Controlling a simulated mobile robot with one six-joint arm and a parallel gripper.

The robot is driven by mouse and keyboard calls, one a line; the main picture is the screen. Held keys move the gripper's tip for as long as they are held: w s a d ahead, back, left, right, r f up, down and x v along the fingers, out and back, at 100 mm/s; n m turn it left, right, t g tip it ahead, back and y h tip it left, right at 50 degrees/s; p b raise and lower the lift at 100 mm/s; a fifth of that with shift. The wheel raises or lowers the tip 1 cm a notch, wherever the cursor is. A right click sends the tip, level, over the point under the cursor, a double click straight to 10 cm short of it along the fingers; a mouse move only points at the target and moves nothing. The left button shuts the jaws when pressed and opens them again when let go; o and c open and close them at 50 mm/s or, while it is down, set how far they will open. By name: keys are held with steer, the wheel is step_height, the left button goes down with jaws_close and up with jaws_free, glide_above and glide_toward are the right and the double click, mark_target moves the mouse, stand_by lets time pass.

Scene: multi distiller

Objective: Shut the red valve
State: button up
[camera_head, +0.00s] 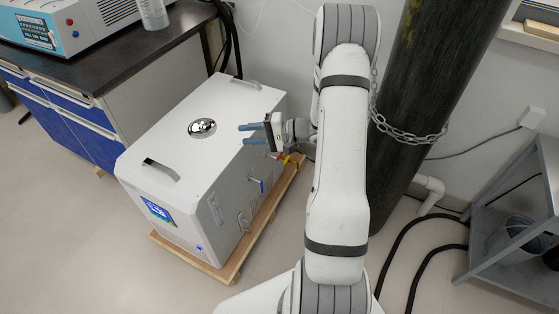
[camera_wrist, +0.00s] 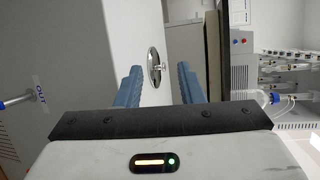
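A small red part (camera_head: 279,155), likely the red valve, shows at the right side of the white machine (camera_head: 165,140), just below my wrist. A yellow fitting sits beside it. The valve is small and partly hidden here, so I cannot tell its handle's position. I do not make it out in the wrist view. My gripper (camera_head: 243,134) is above the machine's right edge, its blue fingers pointing left over the top. In the wrist view my gripper (camera_wrist: 158,80) is open, with nothing held between its fingers.
A blue-handled valve (camera_head: 257,185) is on the machine's side; the wrist view shows an "OUT" label (camera_wrist: 40,90). A dark chained cylinder (camera_head: 425,95) stands right of my arm. A grey shelf (camera_head: 515,220) is at right, a dark-topped bench (camera_head: 110,60) at left.

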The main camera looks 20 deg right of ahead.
steer(key=w+d+f+m+t+h+b, duration=0.1)
steer(key=d+f+m+t+h+b, duration=0.35)
steer(key=d+f, duration=0.65)
steer(key=w+d+f+m+t+h+b, duration=0.25)
steer(key=d+f+t+h, duration=0.35)
steer(key=f, duration=0.8)
steer(key=shift+g+y, duration=0.65)
steer(key=shift+y, duration=0.1)
steer(key=b+x, duration=0.2)
steer(key=x, duration=0.4)
steer(key=shift+w, duration=0.2)
